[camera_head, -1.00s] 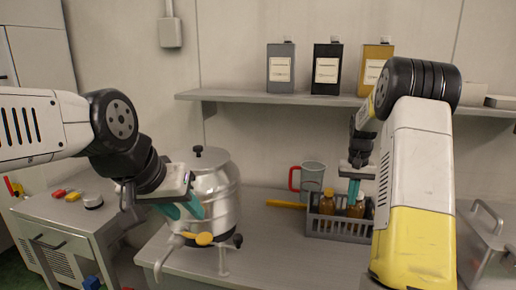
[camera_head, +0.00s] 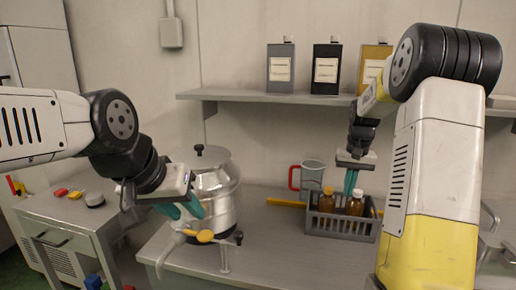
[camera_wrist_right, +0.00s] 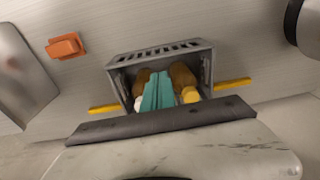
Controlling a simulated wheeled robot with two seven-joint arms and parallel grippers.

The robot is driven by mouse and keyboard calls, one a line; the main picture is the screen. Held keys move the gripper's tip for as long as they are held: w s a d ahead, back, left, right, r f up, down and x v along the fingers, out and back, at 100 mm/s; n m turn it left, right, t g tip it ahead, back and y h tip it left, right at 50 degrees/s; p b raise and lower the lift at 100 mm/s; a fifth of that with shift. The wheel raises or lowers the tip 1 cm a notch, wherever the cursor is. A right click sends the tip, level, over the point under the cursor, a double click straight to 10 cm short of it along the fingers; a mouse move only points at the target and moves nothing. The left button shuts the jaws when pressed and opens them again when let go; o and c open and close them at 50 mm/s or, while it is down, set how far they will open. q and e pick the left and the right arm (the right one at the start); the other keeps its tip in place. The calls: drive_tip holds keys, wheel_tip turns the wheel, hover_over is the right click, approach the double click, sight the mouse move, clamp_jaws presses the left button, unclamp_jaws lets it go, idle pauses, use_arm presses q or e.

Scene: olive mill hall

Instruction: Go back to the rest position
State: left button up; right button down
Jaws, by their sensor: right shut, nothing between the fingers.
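My right gripper (camera_head: 350,182) is shut and empty, its teal fingers pointing down above the grey crate (camera_head: 340,226). In the right wrist view the closed fingers (camera_wrist_right: 158,92) overlap the view of the crate (camera_wrist_right: 160,54), between two brown bottles. The bottles, one with an orange cap (camera_head: 327,200) and one beside it (camera_head: 355,203), stand in the crate. My left gripper (camera_head: 184,208) is in front of the steel drum (camera_head: 222,190) at the left of the bench. Its two teal fingers look apart, with nothing seen between them.
A red-handled clear jug (camera_head: 311,176) stands behind the crate, near a yellow utensil (camera_head: 285,202). The drum has a yellow-handled tap (camera_head: 205,236). A wall shelf (camera_head: 250,96) with several canisters hangs above. The bench front (camera_head: 280,255) is clear.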

drive_tip(key=s+a+r+n+t, duration=0.1)
drive_tip(key=s+a+r+t, duration=0.1)
drive_tip(key=s+a+r, duration=0.5)
drive_tip(key=s+a+r+n+t+y, duration=0.1)
drive_tip(key=s+a+r, duration=0.1)
drive_tip(key=s, duration=0.8)
drive_tip(key=s+a+r+n+t+y, duration=0.1)
drive_tip(key=s+a, duration=0.4)
drive_tip(key=s, duration=0.5)
drive_tip(key=shift+a+r+t, duration=0.25)
drive_tip(key=shift+r+t, duration=0.1)
drive_tip(key=shift+t, duration=0.25)
